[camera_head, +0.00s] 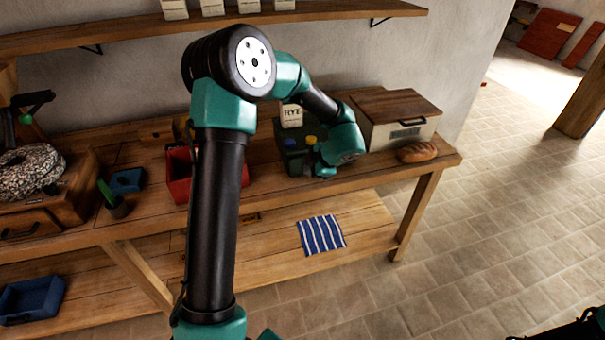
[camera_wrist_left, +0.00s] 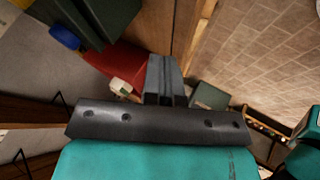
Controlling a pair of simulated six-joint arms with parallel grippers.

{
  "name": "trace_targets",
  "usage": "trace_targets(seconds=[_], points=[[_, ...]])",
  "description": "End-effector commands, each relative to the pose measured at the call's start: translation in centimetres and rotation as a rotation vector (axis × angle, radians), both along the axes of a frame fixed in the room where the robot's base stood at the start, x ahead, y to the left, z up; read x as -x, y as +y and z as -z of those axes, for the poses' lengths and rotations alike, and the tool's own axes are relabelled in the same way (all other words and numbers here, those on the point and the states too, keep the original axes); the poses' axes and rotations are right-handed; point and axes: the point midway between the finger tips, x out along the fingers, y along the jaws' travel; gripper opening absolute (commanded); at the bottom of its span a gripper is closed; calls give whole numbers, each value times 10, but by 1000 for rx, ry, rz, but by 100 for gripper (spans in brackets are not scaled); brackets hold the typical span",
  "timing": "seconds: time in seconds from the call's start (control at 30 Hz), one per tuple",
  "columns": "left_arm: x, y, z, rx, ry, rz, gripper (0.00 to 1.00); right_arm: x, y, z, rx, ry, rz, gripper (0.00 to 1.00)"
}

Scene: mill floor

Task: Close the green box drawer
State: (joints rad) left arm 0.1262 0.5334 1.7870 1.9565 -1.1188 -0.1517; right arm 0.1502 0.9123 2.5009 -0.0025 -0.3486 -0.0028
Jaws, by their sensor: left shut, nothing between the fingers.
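The dark green box (camera_head: 290,156) stands on the workbench, left of my left gripper. In the left wrist view the green box (camera_wrist_left: 108,14) is at the upper left, and a blue cap shows beside it. My left gripper (camera_head: 322,169) is at the box's right front, over the bench's front edge, its fingers shut and empty. In the left wrist view the closed fingers (camera_wrist_left: 165,72) point up the picture, apart from the green box. The wrist hides part of the box front, and I cannot tell how far its drawer stands out.
A red box (camera_head: 180,178) is left of the green box. A bread box (camera_head: 392,125) and a loaf (camera_head: 416,152) are to the right. Bottles with yellow and blue caps stand at the green box. A striped cloth (camera_head: 321,234) lies on the lower shelf.

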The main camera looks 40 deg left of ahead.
Motion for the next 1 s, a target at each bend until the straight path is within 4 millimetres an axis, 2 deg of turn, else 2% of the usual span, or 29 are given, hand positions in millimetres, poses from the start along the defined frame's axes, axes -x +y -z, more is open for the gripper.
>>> trace_targets(seconds=[0.1,0.23,0.77,0.87,1.0], points=[[0,-11,-15,0,-1,1,0,0,0,0,0,0,0,43],[0,-17,-22,0,1,1,0,0,0,0,0,0,0,43],[0,-19,-24,0,2,0,0,0,0,0,0,0,0,43],[1,-17,-17,-8,10,14,0,0,0,0,0,0,0,43],[10,-12,14,-45,44,82,0,0,0,0,0,0,0,43]])
